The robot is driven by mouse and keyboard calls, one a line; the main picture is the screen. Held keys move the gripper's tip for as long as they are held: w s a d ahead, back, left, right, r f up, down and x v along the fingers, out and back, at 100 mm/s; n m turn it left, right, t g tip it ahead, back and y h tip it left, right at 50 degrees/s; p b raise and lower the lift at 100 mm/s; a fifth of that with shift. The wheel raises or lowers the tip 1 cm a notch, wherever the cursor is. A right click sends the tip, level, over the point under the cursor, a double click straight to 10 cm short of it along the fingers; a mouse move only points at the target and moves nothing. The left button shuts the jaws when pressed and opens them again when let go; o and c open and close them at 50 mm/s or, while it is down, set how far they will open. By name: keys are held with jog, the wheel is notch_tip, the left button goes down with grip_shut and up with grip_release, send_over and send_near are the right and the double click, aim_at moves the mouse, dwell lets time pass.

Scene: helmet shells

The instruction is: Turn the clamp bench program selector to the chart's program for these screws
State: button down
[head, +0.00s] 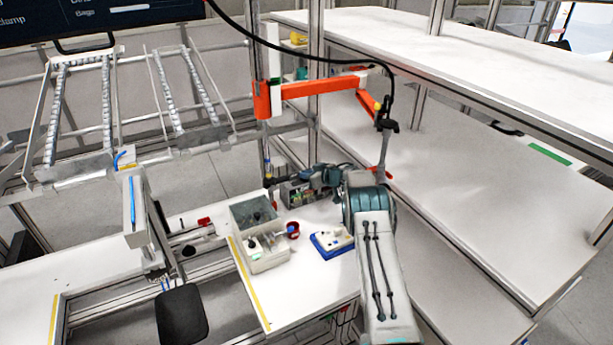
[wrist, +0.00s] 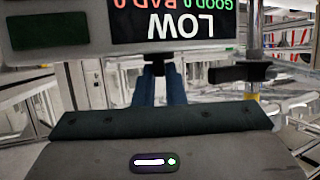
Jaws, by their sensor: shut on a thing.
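In the wrist view, my gripper (wrist: 158,78) points away from the camera. Its two blue-grey fingers are shut on a small dark knob (wrist: 157,57) just below a grey panel (wrist: 87,75). The knob appears to be the program selector; its pointer and marks cannot be seen. The panel's screen (wrist: 180,20) appears upside down and reads LOW, with GOOD 0 and BAD 0. In the head view, my gripper (head: 278,182) reaches left from my arm at the back of the white bench, by a dark boxed unit (head: 297,196). The fingertips are too small there to make out.
An orange arm (head: 320,87) hangs above. White shelves (head: 500,190) stand on the right. A dark monitor (head: 100,20) is cropped at top left.

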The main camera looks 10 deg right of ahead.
jog(key=c, duration=1.5)
grip_release()
jog(key=shift+a, duration=0.1)
